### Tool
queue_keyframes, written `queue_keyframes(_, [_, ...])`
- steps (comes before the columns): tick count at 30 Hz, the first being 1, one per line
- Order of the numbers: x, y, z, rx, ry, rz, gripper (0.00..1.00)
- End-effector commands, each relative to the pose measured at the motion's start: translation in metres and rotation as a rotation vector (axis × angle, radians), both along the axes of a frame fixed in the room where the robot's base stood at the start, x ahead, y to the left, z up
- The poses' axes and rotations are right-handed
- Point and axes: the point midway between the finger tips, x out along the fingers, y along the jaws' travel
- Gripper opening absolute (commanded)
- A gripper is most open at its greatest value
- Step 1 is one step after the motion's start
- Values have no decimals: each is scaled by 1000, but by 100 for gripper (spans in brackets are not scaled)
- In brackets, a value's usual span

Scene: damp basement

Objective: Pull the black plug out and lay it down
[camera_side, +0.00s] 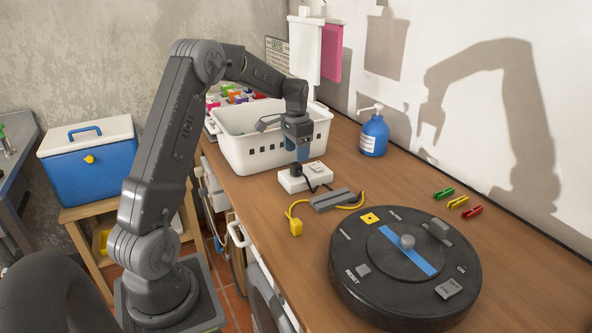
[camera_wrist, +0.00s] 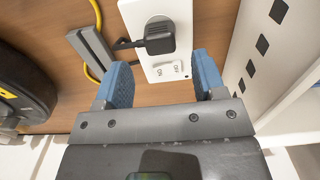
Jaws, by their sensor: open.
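The black plug (camera_wrist: 159,37) sits in a white socket block (camera_wrist: 136,14) with its black cord running left in the wrist view. In the side view the socket block (camera_side: 318,177) lies on the bench in front of the white basket, with the black plug (camera_side: 296,171) at its left end. My gripper (camera_side: 304,155) points down above and behind the block. In the wrist view my gripper (camera_wrist: 163,78) is open, its blue fingers apart with nothing between them. The plug lies just beyond the fingertips; I see no contact.
A white basket (camera_side: 262,159) stands close beside my gripper. A grey bar (camera_side: 333,200) and a yellow cord with a yellow plug (camera_side: 296,227) lie near the block. A round black panel (camera_side: 405,300) stands at the right. A blue bottle (camera_side: 374,136) stands by the wall; bench around it is clear.

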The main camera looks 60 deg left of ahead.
Motion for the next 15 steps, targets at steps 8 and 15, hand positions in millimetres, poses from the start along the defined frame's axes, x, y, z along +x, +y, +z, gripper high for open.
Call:
queue_keyframes(8, [-1,0,-39,-2,2,0,64])
queue_keyframes(15, [0,0,-56,0,1,0,64])
